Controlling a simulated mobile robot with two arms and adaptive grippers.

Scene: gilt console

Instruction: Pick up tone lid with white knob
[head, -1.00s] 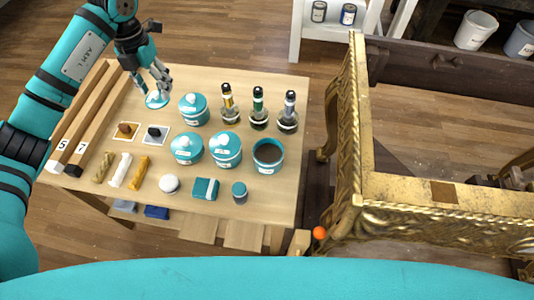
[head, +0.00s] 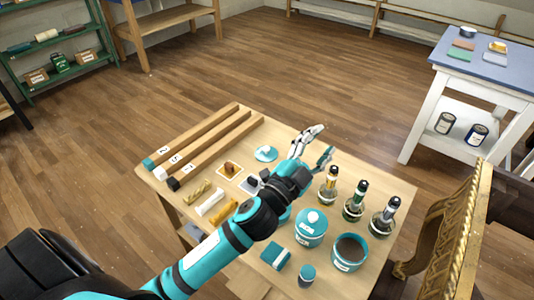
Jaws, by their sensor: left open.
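A teal lid with a white knob (head: 266,154) lies flat on the light wooden table, left of my left gripper in the picture. My left gripper (head: 317,148) is open with nothing between its fingers. It is apart from the lid, on the lid's right side. A lidded teal jar (head: 311,226) with a white knob stands in front of the gripper. An open teal jar (head: 348,251) with dark contents stands to its right. My left arm crosses the table and hides other lidded jars. My right gripper is not in view.
Several dark-topped bottles (head: 354,203) stand right of the gripper. Long wooden bars (head: 205,146) lie on the table's left. The gilt console (head: 463,235) is at the right.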

